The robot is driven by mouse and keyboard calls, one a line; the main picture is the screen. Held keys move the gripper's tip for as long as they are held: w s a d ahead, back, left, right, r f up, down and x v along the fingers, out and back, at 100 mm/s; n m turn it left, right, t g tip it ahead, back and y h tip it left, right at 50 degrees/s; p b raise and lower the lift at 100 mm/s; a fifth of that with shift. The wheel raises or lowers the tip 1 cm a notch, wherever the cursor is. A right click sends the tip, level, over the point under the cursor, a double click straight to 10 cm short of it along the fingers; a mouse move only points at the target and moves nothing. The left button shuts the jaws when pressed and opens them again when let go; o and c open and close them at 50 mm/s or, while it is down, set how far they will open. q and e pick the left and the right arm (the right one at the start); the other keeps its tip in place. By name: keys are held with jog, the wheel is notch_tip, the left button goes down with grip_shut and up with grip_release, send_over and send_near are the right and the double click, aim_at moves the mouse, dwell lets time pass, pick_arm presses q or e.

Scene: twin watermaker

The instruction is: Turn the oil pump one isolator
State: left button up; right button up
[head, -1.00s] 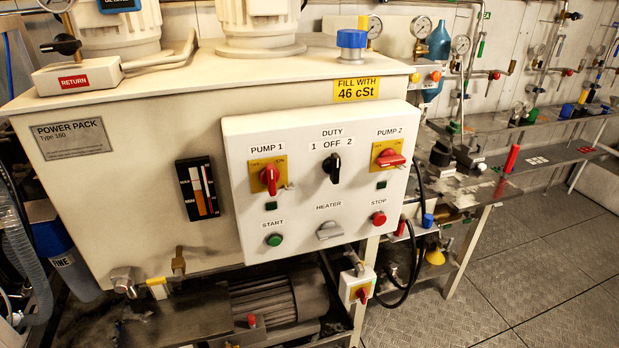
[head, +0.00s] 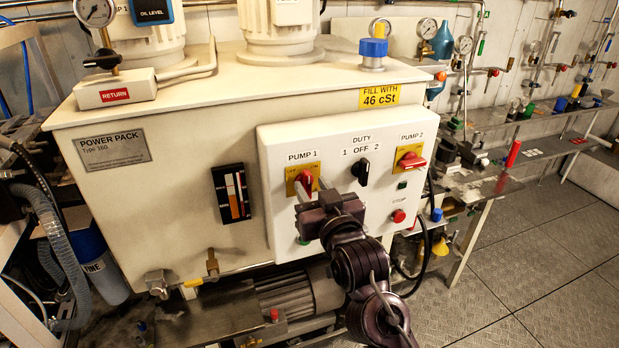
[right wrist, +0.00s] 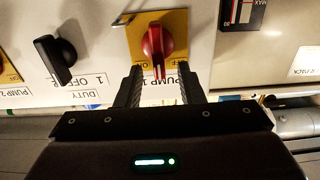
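The pump 1 isolator is a red rotary handle (head: 306,180) on a yellow plate, under the PUMP 1 label on the white control box (head: 276,222). My right gripper (head: 312,189) reaches up to it from below right and partly covers it in the head view. In the right wrist view the red handle (right wrist: 157,45) stands upright in the picture. The open fingers of my right gripper (right wrist: 159,76) sit on either side of the handle's near end, with gaps visible. My left gripper is not in view.
The black DUTY switch (head: 364,171) and the red pump 2 isolator (head: 412,161) are to the right on the same box. My right arm hides the lower buttons partly. A motor (head: 285,296) lies below. Open floor (head: 530,270) is at right.

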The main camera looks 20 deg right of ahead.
aim_at(307, 185)
jog(key=shift+w, duration=1.2)
grip_shut()
